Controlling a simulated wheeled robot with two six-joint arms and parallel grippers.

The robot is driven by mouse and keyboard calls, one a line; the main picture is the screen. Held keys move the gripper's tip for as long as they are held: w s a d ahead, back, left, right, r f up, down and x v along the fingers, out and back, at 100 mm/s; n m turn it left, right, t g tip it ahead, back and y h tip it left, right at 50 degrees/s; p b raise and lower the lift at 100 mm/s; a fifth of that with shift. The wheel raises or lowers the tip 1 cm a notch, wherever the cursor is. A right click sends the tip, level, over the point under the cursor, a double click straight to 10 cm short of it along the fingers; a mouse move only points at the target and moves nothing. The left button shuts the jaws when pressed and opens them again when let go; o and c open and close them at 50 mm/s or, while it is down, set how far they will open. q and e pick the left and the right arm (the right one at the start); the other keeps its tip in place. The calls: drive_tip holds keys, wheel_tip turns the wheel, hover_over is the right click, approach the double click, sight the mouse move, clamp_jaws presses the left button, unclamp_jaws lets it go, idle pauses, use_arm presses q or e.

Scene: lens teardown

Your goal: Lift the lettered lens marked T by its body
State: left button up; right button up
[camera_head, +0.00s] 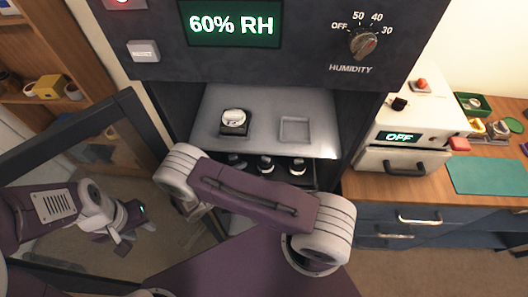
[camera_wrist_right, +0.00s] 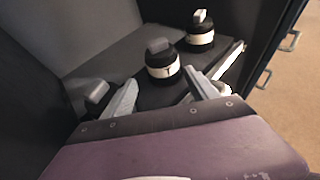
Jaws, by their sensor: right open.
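In the right wrist view, a black lens (camera_wrist_right: 162,68) with a white band and grey top stands upright on a dark shelf. A dark mark on its band looks like a T. My right gripper (camera_wrist_right: 160,90) is open, its fingertips on either side of the lens's near side; contact is not clear. A second banded lens (camera_wrist_right: 200,32) stands behind it, to the right. In the head view, lens tops (camera_head: 266,164) show on the lower shelf, and my arm hides the right gripper. My left gripper (camera_head: 122,240) hangs at lower left, its jaw opening unclear.
The upper shelf (camera_head: 262,100) holds a white-topped item (camera_head: 233,121) and an empty square recess (camera_head: 295,130), close above the lower shelf. An open cabinet door (camera_head: 60,140) stands left.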

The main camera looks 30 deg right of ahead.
sight(259, 169)
drive_tip(key=shift+s+d, duration=0.15)
drive_tip(key=x, duration=0.3)
drive_tip(key=shift+p, duration=0.35)
drive_tip(key=shift+d, duration=0.2)
drive_tip(key=p+x, duration=0.1)
drive_tip(key=x, duration=0.3)
drive_tip(key=shift+d, duration=0.35)
drive_tip(key=shift+d+f, duration=0.1)
drive_tip(key=shift+d, duration=0.05)
drive_tip(key=c, duration=1.1)
